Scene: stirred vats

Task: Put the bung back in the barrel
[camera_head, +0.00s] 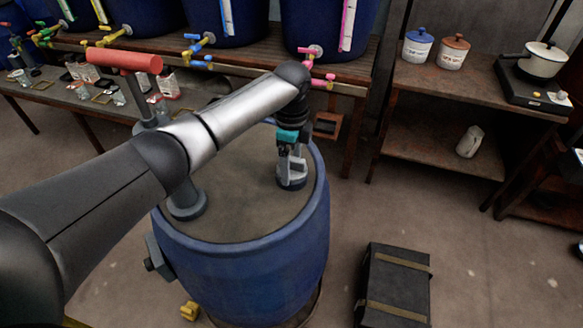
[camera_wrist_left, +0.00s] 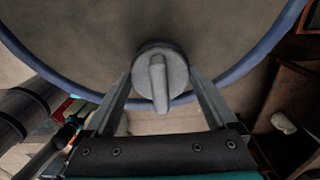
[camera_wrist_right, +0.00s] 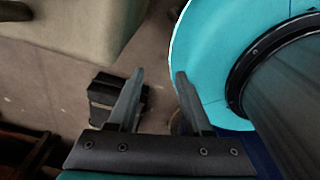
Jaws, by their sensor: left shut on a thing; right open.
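The blue barrel (camera_head: 270,272) stands upright in the middle of the head view, with a grey-brown top. The grey round bung (camera_head: 292,182) is at the right part of that top, under my left gripper (camera_head: 291,160). In the left wrist view the bung (camera_wrist_left: 150,62) shows its raised grip bar between the fingers of my left gripper (camera_wrist_left: 160,84), which is shut on it. I cannot tell whether the bung sits in a hole or just above the top. My right gripper (camera_wrist_right: 157,82) is open and empty in the right wrist view, away from the barrel top.
A pump with a red handle (camera_head: 124,61) rises from the barrel top's left side, behind my left arm. A black case (camera_head: 397,285) lies on the floor right of the barrel. A bench (camera_head: 345,72) with blue vats and taps stands behind. Shelves (camera_head: 445,142) stand at right.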

